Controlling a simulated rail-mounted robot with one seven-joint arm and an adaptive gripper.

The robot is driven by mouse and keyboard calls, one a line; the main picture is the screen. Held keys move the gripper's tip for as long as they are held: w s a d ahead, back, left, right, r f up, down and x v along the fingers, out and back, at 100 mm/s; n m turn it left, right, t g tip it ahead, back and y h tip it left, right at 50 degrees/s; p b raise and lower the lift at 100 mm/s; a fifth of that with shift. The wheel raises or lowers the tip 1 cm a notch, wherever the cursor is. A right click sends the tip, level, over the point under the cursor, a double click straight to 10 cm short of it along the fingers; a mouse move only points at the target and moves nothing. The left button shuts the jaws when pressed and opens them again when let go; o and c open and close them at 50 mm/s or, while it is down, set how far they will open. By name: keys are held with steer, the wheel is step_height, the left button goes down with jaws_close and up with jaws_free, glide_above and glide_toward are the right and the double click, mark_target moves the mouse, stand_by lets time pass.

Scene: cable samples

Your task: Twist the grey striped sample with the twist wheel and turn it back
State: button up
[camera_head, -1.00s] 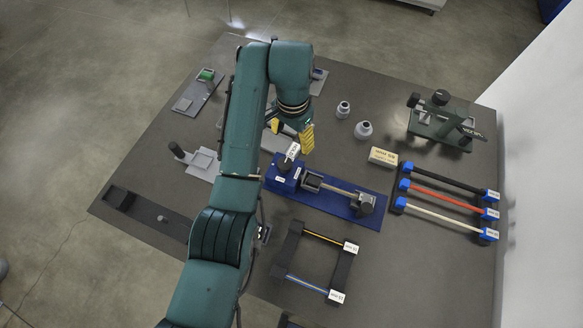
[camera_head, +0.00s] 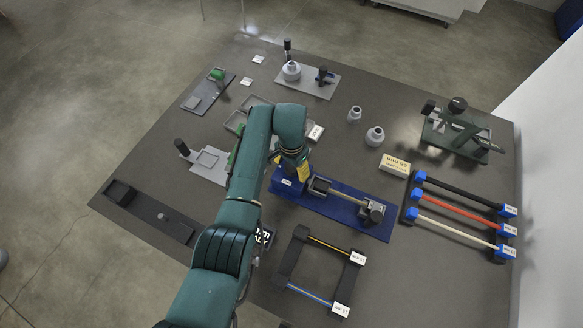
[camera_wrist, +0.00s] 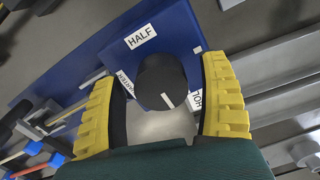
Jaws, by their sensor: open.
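The blue twist fixture (camera_head: 375,228) lies near the middle of the table, with a blue block (camera_head: 284,184) at its left end. The grey sample (camera_head: 346,196) spans between the fixture's two grey clamps; its stripe is too small to make out. My gripper (camera_head: 303,172) is over the blue block and hides the wheel in the head view. In the wrist view my gripper (camera_wrist: 158,72) is open, its yellow fingers on either side of the dark wheel (camera_wrist: 160,82). The wheel has a white mark and sits among labels, one reading HALF. Contact with the fingers cannot be told.
A rack with black, red and white samples (camera_head: 462,206) lies at the right. A black frame with two thin samples (camera_head: 320,270) stands in front. A tan labelled block (camera_head: 395,165), grey weights (camera_head: 375,136) and a green fixture (camera_head: 458,130) are behind.

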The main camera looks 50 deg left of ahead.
steer(key=shift+f, duration=0.15)
steer(key=c, duration=1.2)
steer(key=shift+m, duration=0.3)
